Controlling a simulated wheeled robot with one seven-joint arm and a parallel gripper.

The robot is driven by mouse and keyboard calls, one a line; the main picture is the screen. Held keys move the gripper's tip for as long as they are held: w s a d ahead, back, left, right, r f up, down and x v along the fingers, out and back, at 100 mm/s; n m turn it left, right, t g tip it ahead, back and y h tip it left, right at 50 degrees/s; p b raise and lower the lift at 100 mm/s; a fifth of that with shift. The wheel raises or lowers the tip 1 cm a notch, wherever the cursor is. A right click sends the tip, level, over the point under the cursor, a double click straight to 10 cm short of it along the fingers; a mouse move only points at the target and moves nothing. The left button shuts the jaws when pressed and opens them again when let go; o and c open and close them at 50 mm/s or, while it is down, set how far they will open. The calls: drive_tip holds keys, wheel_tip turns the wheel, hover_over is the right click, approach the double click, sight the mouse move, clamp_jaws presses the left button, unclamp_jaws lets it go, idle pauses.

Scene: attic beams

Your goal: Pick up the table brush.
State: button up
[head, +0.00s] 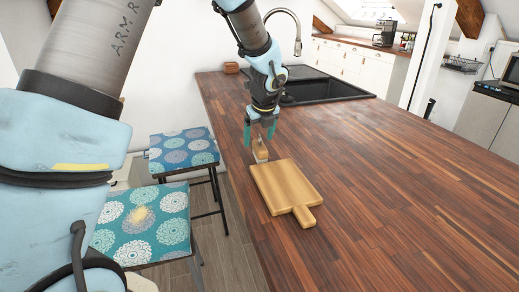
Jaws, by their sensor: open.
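A small brown wooden object, apparently the table brush (261,151), is on the wooden countertop near its left edge, with a pale strip along its lower side. My gripper (259,139) points down right over it, with the two teal fingers apart. The upper part of the brush shows between the fingers. I cannot tell whether the fingers touch it or whether it rests on the counter.
A wooden cutting board (284,186) lies just in front of the brush. A black sink (325,90) with a tall faucet (297,42) is behind. Cushioned stools (145,222) stand left of the counter (400,170), whose right side is clear.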

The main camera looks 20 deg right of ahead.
drive_tip(key=shift+x, duration=1.3)
clamp_jaws()
